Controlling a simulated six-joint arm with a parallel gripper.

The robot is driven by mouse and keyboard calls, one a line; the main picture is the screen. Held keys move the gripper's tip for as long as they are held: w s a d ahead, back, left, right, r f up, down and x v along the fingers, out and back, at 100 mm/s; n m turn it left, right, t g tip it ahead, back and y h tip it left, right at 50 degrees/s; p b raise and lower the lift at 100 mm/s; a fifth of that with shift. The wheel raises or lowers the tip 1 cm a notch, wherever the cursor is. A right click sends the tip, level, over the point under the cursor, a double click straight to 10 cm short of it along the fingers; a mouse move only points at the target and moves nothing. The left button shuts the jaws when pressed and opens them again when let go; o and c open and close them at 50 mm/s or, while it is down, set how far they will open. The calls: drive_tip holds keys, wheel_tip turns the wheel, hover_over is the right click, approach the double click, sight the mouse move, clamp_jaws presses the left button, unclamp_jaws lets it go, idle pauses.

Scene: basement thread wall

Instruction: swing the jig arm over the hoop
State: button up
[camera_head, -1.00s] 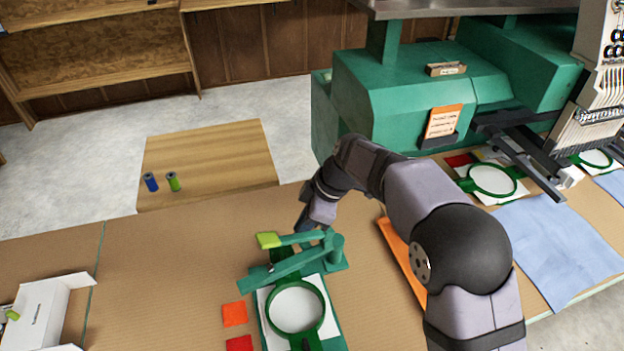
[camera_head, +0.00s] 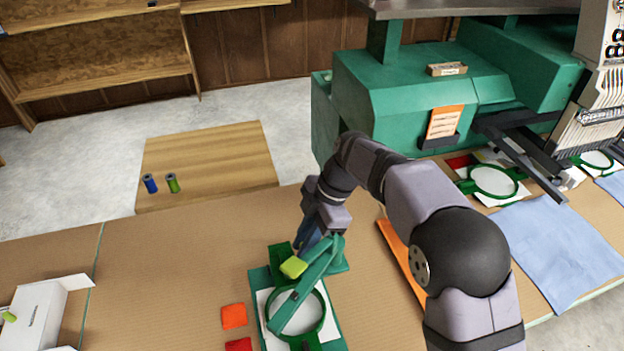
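The green jig arm (camera_head: 312,282) slants from its pivot post down and left, and its far end lies across the left part of the hoop in the picture. A lime-green pad (camera_head: 293,267) sits beside it on the upper left. The green hoop (camera_head: 322,323) lies on white cloth on the green jig base (camera_head: 258,279). My gripper (camera_head: 309,240) points down at the lime pad's upper right, close beside the jig arm. Its fingertips are mostly hidden, so I cannot tell whether it is open or touching.
An orange patch (camera_head: 234,316) and a red patch (camera_head: 239,345) lie left of the jig. An orange strip (camera_head: 402,262) lies to its right. A white box (camera_head: 38,312) stands at far left. The green embroidery machine (camera_head: 400,95) is behind.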

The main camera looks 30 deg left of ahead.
drive_tip(key=o, duration=0.4)
drive_tip(key=shift+f, duration=0.15)
drive_tip(key=shift+c, duration=0.2)
drive_tip(key=shift+o, duration=0.2)
wheel_tip(320, 180, up, 6)
drive_tip(key=p, duration=0.3)
drive_tip(key=shift+d+f+p, duration=0.15)
drive_tip(key=shift+f+p, duration=0.1)
drive_tip(key=shift+p, duration=0.15)
drive_tip(key=shift+r, duration=0.35)
drive_tip(key=shift+r, duration=0.15)
